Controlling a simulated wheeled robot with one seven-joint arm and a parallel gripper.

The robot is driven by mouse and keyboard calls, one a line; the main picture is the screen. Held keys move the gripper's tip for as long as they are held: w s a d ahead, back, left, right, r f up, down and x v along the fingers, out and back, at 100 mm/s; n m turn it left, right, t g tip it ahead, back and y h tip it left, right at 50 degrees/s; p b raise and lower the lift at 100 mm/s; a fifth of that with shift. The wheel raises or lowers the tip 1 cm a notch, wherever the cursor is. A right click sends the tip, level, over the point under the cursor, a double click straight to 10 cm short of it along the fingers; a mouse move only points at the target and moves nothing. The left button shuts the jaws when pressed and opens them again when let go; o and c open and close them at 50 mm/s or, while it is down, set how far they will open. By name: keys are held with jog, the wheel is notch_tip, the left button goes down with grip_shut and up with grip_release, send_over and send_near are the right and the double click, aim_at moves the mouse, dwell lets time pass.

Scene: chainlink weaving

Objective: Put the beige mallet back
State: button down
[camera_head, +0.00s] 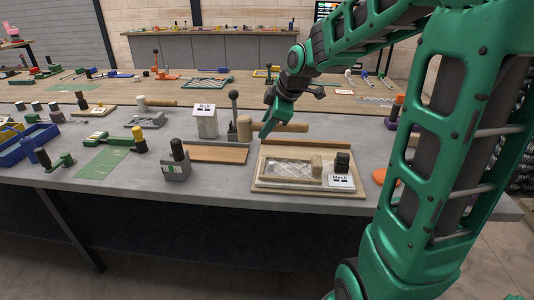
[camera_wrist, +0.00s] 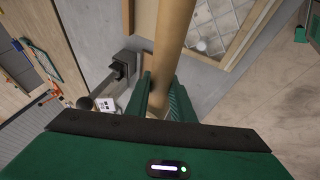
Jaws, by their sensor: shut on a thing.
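The beige mallet (camera_head: 245,128) is in my gripper (camera_head: 266,131), above the grey table in the head view. Its head is at the left and its tan handle (camera_head: 292,127) runs right behind my fingers. In the wrist view my gripper (camera_wrist: 164,98) is shut around the wooden handle (camera_wrist: 174,35). The handle runs up out of that view, and the mallet's head cannot be made out there. A similar mallet (camera_head: 141,104) with a tan handle lies in a grey holder farther left.
A framed mesh board (camera_head: 260,184) with a "Mesh" label (camera_head: 340,181) lies in front of my gripper. A white "Bell" box (camera_head: 204,123) and a dark lever (camera_head: 233,105) stand to the left. A grey block with a black handle (camera_head: 176,168) stands near the front edge.

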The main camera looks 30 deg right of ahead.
jog(key=shift+a, duration=0.1)
jog(key=w+d+f, duration=0.1)
jog(key=d+f, duration=0.1)
jog(key=d, duration=0.1)
jog(key=w+d+f, duration=0.1)
jog(key=d+f, duration=0.1)
jog(key=d, duration=0.2)
jog(key=d+f, duration=0.3)
jog(key=d, duration=0.1)
jog(key=shift+w+d, duration=0.1)
jog(key=shift+w, duration=0.3)
jog(key=shift+f, duration=1.8)
jog(key=c, duration=1.5)
grip_release()
jog(key=shift+c, duration=0.2)
jog(key=shift+f, duration=0.2)
